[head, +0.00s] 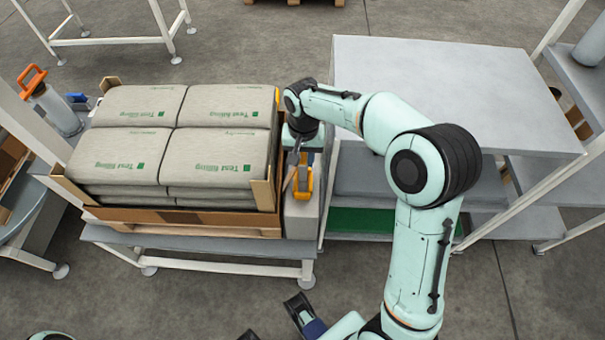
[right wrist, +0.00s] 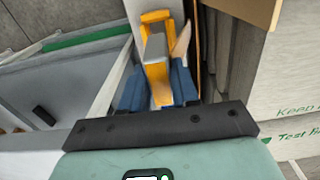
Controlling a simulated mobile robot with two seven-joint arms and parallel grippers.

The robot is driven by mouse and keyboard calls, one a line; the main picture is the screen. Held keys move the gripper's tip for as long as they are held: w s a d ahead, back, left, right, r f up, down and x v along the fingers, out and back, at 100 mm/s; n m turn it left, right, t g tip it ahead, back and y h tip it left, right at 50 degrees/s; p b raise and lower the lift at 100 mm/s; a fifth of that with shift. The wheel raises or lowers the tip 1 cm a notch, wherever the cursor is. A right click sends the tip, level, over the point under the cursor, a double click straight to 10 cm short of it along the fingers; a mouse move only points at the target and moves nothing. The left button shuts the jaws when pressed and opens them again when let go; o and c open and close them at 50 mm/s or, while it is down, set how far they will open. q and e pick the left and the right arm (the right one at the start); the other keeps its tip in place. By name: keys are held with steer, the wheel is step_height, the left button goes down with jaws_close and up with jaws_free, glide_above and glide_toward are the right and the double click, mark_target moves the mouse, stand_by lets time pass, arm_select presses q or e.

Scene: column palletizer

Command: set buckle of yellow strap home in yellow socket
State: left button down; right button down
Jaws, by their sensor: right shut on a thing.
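My right gripper (head: 298,158) points down beside the right side of the loaded box. In the right wrist view its blue fingers (right wrist: 157,90) are shut on a yellow part, which I take as the buckle of the yellow strap (right wrist: 161,92). A yellow frame, which looks like the yellow socket (head: 303,194), sits on a light grey block; it also shows in the right wrist view (right wrist: 155,16). A grey piece lies between its yellow sides. Buckle and socket overlap in both views, so I cannot tell how deep the buckle sits.
The cardboard box (head: 190,216) of stacked grey sacks (head: 122,152) stands close left of the gripper on a table (head: 190,246). A grey shelf unit (head: 450,80) stands to the right. A grey canister with an orange handle (head: 52,106) stands at the left.

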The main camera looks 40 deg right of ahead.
mark_target(303, 157)
step_height(303, 157, down, 7)
steer(key=shift+f+b, duration=0.2)
steer(key=shift+b, duration=0.4)
steer(key=shift+f, duration=0.2)
steer(key=c, duration=0.8)
jaws_free()
steer(key=shift+c, duration=0.2)
steer(key=shift+r, duration=0.15)
step_height(303, 157, up, 12)
steer(key=shift+r+p, duration=0.1)
steer(key=shift+p, duration=1)
